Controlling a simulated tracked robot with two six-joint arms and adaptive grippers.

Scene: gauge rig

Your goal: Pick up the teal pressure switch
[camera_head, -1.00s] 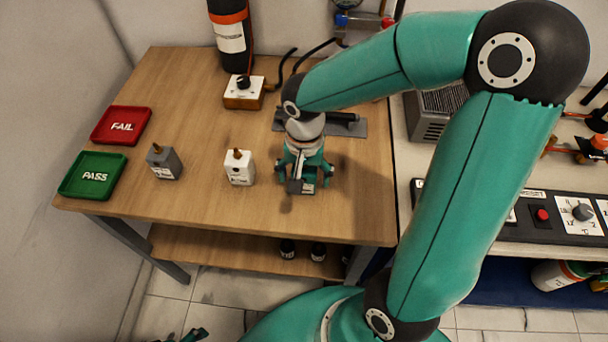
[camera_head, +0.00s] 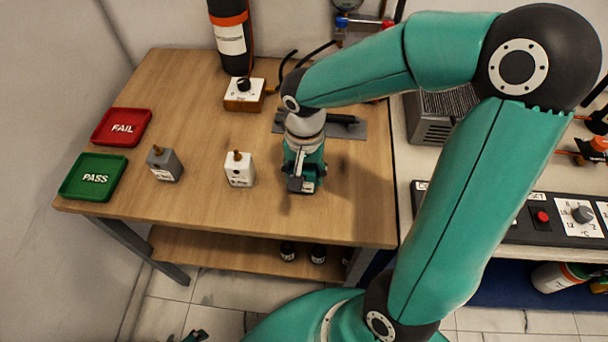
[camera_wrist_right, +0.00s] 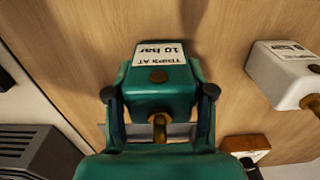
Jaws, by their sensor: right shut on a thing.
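The teal pressure switch (camera_wrist_right: 150,98) has a white label reading "TRIPS AT 10 bar" and a brass fitting. My right gripper (camera_wrist_right: 159,92) is shut on it, one finger on each side. In the head view the right gripper (camera_head: 303,178) points down over the wooden table, right of the white switch, and mostly hides the teal one. I cannot tell whether the switch touches the table. A small dark and teal part at the bottom edge looks like my left gripper (camera_head: 196,336); its jaws are unclear.
A white switch (camera_head: 239,170) and a grey switch (camera_head: 164,164) stand on the table (camera_head: 215,210). A green PASS tray (camera_head: 92,178) and a red FAIL tray (camera_head: 121,127) lie at the left. A white-topped box (camera_head: 244,94) and a black cylinder (camera_head: 231,40) stand behind.

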